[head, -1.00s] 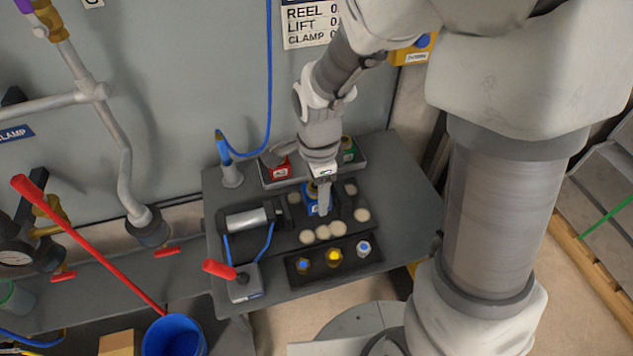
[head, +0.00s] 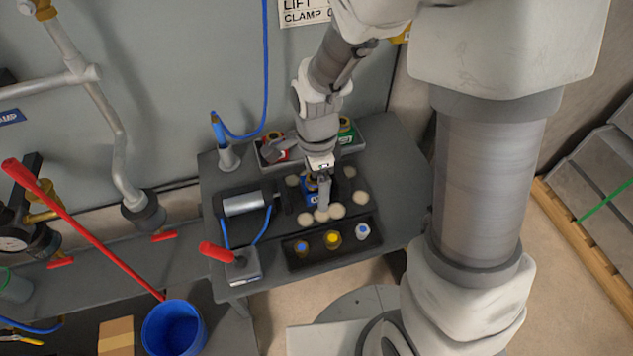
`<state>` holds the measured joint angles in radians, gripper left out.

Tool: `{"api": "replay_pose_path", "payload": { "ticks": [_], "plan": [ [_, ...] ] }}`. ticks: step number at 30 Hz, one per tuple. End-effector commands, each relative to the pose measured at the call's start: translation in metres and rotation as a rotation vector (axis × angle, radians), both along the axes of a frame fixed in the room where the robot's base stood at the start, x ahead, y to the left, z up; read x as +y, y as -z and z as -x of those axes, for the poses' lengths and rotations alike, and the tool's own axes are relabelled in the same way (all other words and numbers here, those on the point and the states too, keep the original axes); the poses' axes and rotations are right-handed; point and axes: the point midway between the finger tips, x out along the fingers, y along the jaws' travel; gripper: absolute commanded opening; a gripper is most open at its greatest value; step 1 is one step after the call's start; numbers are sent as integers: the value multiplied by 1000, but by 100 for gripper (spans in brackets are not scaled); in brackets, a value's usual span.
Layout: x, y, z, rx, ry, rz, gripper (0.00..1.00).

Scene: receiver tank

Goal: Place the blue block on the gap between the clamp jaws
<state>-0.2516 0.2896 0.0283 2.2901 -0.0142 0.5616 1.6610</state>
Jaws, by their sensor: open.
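The blue block (head: 310,198) sits low on the dark clamp fixture on the table, in the middle of the head view. My gripper (head: 323,203) points down right at the block and hides part of it. The gripper is open; its fingers are small and overlap in this view. The clamp's silver cylinder (head: 245,204) lies to the left of the block, with a dark jaw (head: 277,203) at its right end. The other jaw is hard to make out. I cannot tell whether the block rests squarely on the gap between the jaws.
Several pale discs (head: 336,211) lie around the block. A tray with three knobs (head: 333,239) is in front. A grey bin with red and green items (head: 348,133) stands behind. A red-handled lever box (head: 241,263) is front left. A blue bucket (head: 172,328) stands lower left.

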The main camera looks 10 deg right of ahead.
Motion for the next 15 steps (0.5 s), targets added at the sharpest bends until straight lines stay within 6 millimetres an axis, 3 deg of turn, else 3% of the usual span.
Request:
{"api": "replay_pose_path", "payload": {
  "ticks": [5, 15],
  "plan": [
    [0, -10, -1, -2, 0, 0, 92],
    [0, -82, -1, -5, -1, -1, 92]
  ]
}}
